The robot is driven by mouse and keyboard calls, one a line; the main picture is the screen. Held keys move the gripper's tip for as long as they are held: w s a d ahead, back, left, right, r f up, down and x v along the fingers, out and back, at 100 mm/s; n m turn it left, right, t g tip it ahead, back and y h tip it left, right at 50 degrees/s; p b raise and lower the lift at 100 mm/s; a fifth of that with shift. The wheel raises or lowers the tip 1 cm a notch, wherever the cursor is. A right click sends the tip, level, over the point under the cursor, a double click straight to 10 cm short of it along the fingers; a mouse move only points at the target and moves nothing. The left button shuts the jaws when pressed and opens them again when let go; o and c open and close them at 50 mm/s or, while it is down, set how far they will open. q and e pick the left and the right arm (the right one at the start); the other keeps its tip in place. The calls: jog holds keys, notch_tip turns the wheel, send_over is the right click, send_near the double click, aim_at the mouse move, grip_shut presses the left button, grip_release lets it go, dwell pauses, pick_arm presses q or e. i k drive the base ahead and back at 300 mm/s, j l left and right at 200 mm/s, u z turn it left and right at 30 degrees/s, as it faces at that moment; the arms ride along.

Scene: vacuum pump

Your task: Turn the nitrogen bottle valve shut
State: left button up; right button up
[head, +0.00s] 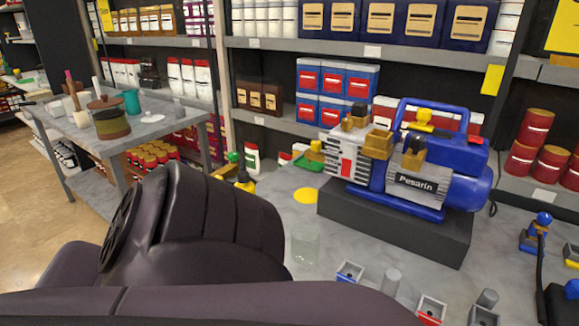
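A large dark arm part of mine fills the lower left, and neither gripper can be made out. A green knob on a brass-coloured fitting (232,157) and a yellow part (243,179) show just past the arm's upper edge. What they sit on is hidden by the arm. I cannot tell which one is the nitrogen bottle valve, and no bottle body is clearly visible. The blue and grey vacuum pump (420,180) stands on a dark block (395,228).
The grey bench (300,215) holds small blue and red holders (350,271) and grey cylinders (392,281) in front. A blue-knobbed part (543,219) is at the right. Stocked shelves (350,45) stand behind. A side table (150,135) with pots is at the left.

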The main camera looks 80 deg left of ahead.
aim_at(233, 157)
jog(key=k+j+u, duration=0.1)
jog(key=u, duration=0.3)
jog(key=j+u, duration=0.1)
jog(key=u, duration=0.35)
jog(key=k+j+u, duration=0.1)
jog(key=u, duration=0.3)
jog(key=j+u, duration=0.3)
jog(key=k+j+u, duration=0.1)
jog(key=j+u, duration=0.2)
jog(key=j, duration=0.25)
jog(key=j+u, duration=0.15)
jog(key=j, duration=0.95)
jog(key=i+j+u, duration=0.1)
